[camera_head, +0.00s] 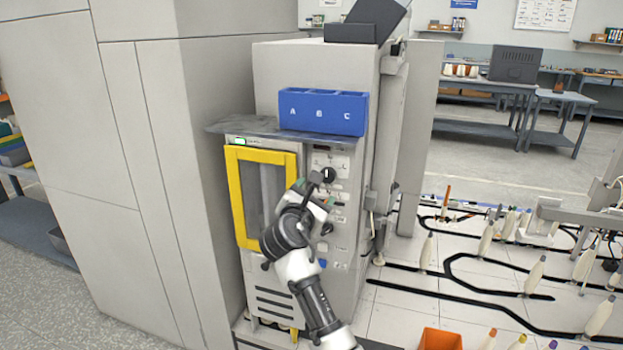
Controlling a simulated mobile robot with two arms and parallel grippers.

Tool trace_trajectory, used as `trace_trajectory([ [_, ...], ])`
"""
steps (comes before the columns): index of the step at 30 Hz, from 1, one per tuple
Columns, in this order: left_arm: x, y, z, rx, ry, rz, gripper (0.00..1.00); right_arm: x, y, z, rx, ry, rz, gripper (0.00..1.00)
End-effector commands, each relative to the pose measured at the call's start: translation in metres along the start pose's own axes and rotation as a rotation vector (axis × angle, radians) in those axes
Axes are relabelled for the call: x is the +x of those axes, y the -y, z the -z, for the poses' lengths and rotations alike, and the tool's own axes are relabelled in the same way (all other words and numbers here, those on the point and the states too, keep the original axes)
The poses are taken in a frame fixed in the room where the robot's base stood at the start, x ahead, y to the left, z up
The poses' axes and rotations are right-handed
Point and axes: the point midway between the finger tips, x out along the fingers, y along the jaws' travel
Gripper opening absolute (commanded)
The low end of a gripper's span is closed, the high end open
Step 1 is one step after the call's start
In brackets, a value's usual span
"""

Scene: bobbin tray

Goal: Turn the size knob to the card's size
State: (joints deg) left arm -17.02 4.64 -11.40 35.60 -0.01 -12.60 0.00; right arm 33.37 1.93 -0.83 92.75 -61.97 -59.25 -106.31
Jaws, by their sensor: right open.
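The machine's control panel (343,160) is on the front of the grey cabinet, right of the yellow-framed door (235,200). A round black knob (329,174) sits on the upper part of this panel. My right gripper (318,181) is open, with its fingertips close to the knob; I cannot tell whether they touch it. My right arm comes up from below and hides part of the door and panel. The panel's labels and the knob's setting are too small to read. I cannot pick out a size card. My left gripper is not in view.
A blue bin (323,111) marked A, B, C stands on the grey shelf (232,127) above the panel. Large grey cabinets stand at left. At right, bobbins (486,239) stand along black tracks, with an orange box (440,339) in front.

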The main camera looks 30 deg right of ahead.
Motion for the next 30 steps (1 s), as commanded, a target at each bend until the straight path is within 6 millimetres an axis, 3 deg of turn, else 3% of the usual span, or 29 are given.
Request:
trace_trajectory([
  [9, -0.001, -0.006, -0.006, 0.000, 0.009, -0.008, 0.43, 0.060, 0.000, 0.001, -0.001, -0.002, 0.000, 0.70],
  [15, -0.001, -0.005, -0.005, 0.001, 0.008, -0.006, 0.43, 0.087, 0.000, 0.002, 0.000, -0.003, -0.001, 0.70],
  [27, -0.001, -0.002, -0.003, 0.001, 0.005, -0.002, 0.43, 0.096, 0.000, 0.002, 0.002, -0.004, -0.002, 0.70],
  [30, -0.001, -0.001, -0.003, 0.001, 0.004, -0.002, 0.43, 0.096, 0.000, 0.002, 0.002, -0.004, -0.002, 0.57],
])
